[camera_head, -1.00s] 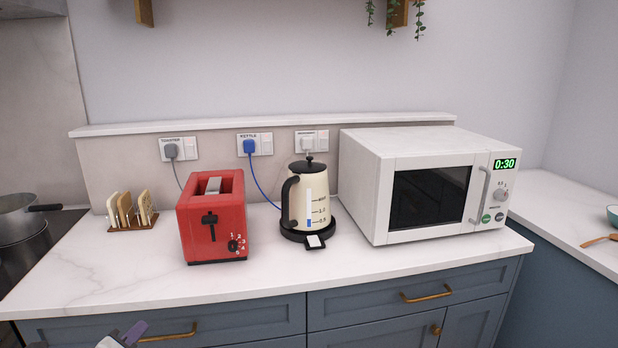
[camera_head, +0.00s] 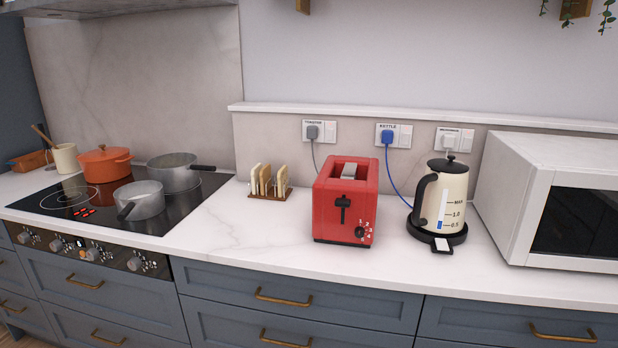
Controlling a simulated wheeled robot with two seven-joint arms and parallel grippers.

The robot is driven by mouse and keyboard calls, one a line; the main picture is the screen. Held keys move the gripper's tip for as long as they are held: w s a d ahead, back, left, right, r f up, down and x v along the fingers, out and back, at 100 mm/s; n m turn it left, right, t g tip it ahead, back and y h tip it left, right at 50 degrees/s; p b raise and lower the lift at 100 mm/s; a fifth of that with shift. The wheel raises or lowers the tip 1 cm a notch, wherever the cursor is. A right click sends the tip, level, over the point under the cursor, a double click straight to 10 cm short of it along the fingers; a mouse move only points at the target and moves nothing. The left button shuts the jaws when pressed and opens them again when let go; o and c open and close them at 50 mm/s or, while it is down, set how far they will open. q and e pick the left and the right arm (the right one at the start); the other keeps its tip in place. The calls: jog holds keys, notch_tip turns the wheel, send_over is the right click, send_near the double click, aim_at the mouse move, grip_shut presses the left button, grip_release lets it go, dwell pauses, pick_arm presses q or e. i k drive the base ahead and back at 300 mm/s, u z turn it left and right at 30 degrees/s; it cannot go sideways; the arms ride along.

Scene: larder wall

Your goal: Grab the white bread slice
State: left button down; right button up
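Several bread slices stand upright in a small wooden rack (camera_head: 270,196) on the counter, left of the red toaster. The left slice (camera_head: 255,178) looks pale, the middle slice (camera_head: 265,180) is browner, and the right slice (camera_head: 282,178) is pale with a tan edge. The slices are small in the picture, so I cannot be sure which one is white bread. Neither of my grippers is in view.
The red toaster (camera_head: 342,208) stands just right of the rack, then the cream kettle (camera_head: 444,200) and the white microwave (camera_head: 515,195). Left is a black hob (camera_head: 185,215) with grey pans (camera_head: 140,200) and an orange pot (camera_head: 103,165). Counter in front of the rack is clear.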

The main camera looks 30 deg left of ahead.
aim_at(255, 172)
jog(key=u, duration=0.45)
jog(key=k, duration=1.15)
jog(key=u, duration=1.5)
jog(key=i, duration=0.35)
jog(key=u, duration=0.75)
jog(key=i, duration=1)
jog(key=z, duration=0.7)
jog(key=i, duration=0.85)
jog(key=z, duration=0.95)
